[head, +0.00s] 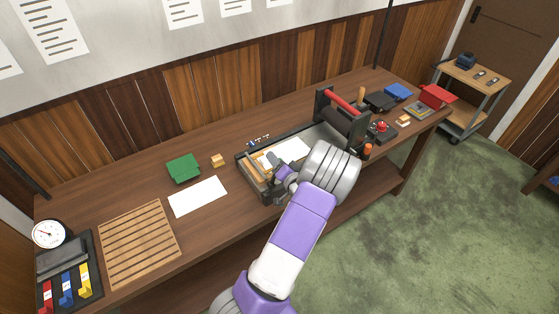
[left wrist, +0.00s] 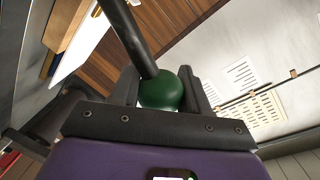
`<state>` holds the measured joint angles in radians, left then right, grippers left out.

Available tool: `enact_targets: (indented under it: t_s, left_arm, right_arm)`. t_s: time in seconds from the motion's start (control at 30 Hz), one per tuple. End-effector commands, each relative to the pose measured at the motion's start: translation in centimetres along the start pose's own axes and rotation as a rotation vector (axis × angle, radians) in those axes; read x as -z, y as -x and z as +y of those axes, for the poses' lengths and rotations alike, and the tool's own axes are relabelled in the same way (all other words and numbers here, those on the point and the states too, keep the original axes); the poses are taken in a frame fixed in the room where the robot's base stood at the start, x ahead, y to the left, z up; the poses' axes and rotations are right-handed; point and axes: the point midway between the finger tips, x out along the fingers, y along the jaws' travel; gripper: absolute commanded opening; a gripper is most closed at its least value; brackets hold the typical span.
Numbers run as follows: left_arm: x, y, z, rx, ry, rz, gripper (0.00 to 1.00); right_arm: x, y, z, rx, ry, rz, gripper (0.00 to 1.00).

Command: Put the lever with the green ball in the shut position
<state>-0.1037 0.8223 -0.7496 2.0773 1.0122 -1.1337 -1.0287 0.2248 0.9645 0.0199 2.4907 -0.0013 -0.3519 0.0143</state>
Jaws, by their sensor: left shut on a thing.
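The green ball (left wrist: 162,90) sits on the end of a dark lever rod (left wrist: 127,35) in the left wrist view. My left gripper (head: 279,168) has its two fingers on either side of the ball and is shut on it. My right gripper is not in view.
The wooden bench (head: 150,185) holds a slatted wooden board (head: 140,243), a white sheet (head: 198,196), a green block (head: 183,168) and a dial gauge (head: 48,233). A red-barred frame (head: 345,103) and a red button box (head: 381,130) stand to the right. Green floor lies in front.

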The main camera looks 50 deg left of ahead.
Motion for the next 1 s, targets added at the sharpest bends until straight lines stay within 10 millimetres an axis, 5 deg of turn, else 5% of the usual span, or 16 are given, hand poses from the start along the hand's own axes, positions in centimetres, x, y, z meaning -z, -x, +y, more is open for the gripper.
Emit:
enact_targets:
  t_s: [0.17,0.2,0.33,0.67,1.0]
  left_arm:
    - [0.3,0.0,0.1,-0.001,0.002,0.005,0.00]
    - [0.3,0.0,0.1,-0.002,0.002,0.005,0.48]
    - [0.2,0.0,0.1,-0.002,0.002,0.004,0.68]
    - [0.1,0.3,0.1,-0.002,0.002,0.003,0.69]
    - [0.2,5.5,0.1,-0.005,0.000,0.005,0.69]
  right_arm:
    - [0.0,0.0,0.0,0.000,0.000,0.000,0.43]
    - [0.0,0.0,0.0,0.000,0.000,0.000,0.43]
    - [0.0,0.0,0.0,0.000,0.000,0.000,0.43]
    - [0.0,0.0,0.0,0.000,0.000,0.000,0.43]
    - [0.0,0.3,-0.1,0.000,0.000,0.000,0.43]
